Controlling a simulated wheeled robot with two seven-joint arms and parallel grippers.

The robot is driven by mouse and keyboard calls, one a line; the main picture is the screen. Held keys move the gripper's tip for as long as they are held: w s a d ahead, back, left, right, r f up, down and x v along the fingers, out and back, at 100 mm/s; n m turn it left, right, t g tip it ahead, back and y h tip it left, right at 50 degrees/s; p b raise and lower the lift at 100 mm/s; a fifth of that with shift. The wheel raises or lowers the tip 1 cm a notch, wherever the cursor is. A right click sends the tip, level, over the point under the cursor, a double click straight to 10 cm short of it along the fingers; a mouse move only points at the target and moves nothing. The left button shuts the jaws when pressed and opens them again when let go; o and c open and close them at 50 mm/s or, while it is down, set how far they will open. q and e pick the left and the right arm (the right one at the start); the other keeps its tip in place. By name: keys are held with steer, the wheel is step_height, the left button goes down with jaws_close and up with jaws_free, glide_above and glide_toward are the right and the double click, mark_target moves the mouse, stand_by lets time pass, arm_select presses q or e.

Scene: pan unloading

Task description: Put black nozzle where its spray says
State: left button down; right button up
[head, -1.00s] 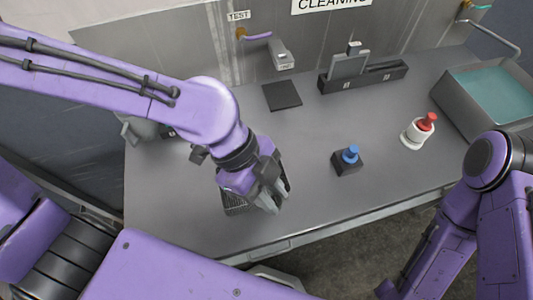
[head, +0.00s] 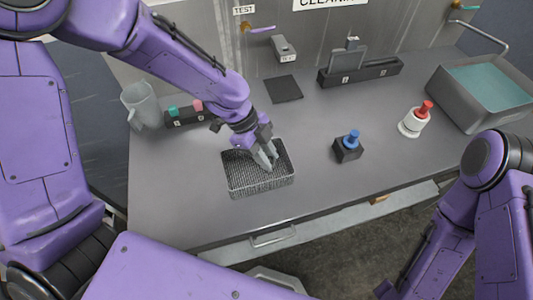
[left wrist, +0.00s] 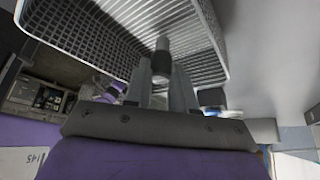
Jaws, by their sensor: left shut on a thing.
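My left gripper (head: 264,157) points down at the dark wire basket (head: 240,187) on the left part of the table. In the left wrist view its fingers (left wrist: 160,90) are shut on the black nozzle (left wrist: 161,62), a small dark cylinder with a paler end. The basket's mesh wall (left wrist: 90,35) fills the top of that view. In the head view the nozzle is hidden by the fingers. I cannot tell whether it touches the basket. My right arm shows at the right edge, but its gripper is out of view. No spray shows.
A black rack (head: 188,118) with teal and pink pieces and a grey pitcher (head: 145,108) stand left. A black mat (head: 284,89), TEST box (head: 284,48) and slotted black holder (head: 375,75) are behind. A blue-topped block (head: 347,152), red-topped white bottle (head: 411,125) and water basin (head: 452,103) are right.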

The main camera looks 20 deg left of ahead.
arm_select(q)
steer(key=shift+w+f, duration=0.2)
steer(key=shift+w, duration=0.2)
steer(key=c, duration=0.9)
jaws_free()
steer(key=shift+c, duration=0.2)
steer(key=shift+s+r, duration=0.1)
steer(key=shift+s, duration=0.1)
steer(key=shift+w+a+r, duration=0.15)
steer(key=shift+w+r, duration=0.05)
steer(key=shift+r, duration=0.15)
steer(key=s+v, duration=0.1)
steer(key=v, duration=1)
steer(key=shift+w, duration=0.5)
